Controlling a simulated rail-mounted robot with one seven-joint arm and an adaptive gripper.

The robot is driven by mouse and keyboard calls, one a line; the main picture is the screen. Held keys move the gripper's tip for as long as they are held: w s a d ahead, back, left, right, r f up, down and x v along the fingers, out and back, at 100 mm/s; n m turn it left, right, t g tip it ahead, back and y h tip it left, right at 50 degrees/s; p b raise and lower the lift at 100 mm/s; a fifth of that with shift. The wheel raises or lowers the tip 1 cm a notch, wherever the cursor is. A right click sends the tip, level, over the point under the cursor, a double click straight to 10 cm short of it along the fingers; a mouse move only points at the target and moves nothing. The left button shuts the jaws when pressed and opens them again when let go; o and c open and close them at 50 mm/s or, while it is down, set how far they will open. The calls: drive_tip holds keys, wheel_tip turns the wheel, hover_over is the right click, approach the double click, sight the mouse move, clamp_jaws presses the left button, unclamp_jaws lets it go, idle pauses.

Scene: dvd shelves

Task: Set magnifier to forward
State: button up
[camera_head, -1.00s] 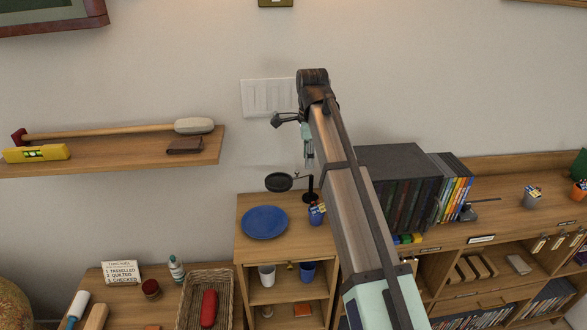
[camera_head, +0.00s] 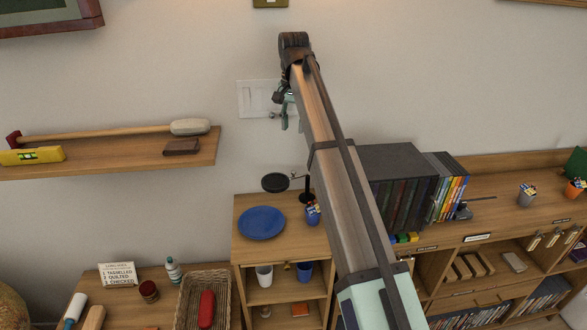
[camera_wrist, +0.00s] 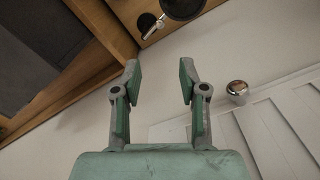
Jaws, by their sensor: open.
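The magnifier stands on the small wooden cabinet, behind the blue plate. Its round dark head (camera_head: 275,182) hangs out to the left on a thin arm from a black stand (camera_head: 307,196). In the wrist view, a dark round head (camera_wrist: 182,6) and a silver arm show at the top edge, partly cut off. My gripper (camera_wrist: 158,67) is open and empty, its two green-padded fingers apart with bare wall between them. In the head view my gripper (camera_head: 285,118) is high in front of the wall, above the magnifier and not touching it. My arm partly hides it.
A white wall panel (camera_head: 258,97) is close behind my gripper, with a chrome knob (camera_wrist: 238,89) near it. A blue plate (camera_head: 261,223) and a blue cup (camera_head: 312,213) are near the magnifier. Dark binders (camera_head: 398,180) stand to the right.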

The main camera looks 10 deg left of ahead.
sight(294, 171)
wheel_tip(294, 171, down, 16)
drive_tip(key=p, duration=0.4)
drive_tip(key=shift+r, duration=0.15)
clamp_jaws()
